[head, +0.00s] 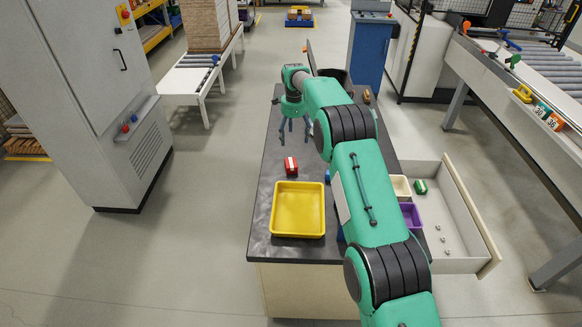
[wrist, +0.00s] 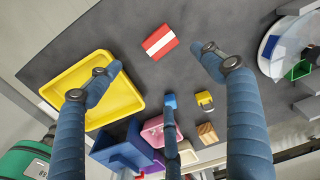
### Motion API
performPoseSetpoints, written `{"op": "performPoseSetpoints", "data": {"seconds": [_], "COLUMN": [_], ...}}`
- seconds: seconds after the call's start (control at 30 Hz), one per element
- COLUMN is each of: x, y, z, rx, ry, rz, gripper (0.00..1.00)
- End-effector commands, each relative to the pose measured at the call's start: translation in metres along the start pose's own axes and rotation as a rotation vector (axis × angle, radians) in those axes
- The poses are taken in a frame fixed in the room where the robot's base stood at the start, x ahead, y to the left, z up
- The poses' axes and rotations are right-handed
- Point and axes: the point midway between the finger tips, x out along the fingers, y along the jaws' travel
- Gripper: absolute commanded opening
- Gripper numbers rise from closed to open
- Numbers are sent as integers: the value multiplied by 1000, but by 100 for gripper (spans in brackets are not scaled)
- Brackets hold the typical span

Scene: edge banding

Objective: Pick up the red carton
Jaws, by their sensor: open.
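The red carton (head: 291,167) has a white stripe. It lies on the dark worktop (head: 262,190), just behind the yellow tray, with nothing on it. In the wrist view the carton (wrist: 160,42) lies at the upper middle, between and beyond the spread blue fingers. My gripper (head: 293,125) is open and empty, above the worktop and farther back than the carton in the head view. In the wrist view my gripper (wrist: 157,65) shows its fingers well apart, none touching the carton.
The yellow tray (head: 298,234) stands empty in front of the carton. In the wrist view a blue bin (wrist: 118,150), a pink bin (wrist: 155,128) and a wooden block (wrist: 207,133) lie below. An open drawer (head: 462,225) juts out right, holding a green carton (head: 420,187).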

Motion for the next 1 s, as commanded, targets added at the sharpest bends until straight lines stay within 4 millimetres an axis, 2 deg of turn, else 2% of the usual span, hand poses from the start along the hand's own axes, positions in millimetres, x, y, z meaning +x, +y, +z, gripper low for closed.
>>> {"op": "performPoseSetpoints", "data": {"seconds": [0.1,0.2,0.77,1.0], "x": [24,35,45,69], "y": [-6,-8,-9,-8], "z": [6,8,10,10], "rx": [30,48,59,59], "ry": [0,0,1,1], "rz": [11,16,20,23], "gripper": [80,80,80,80]}}
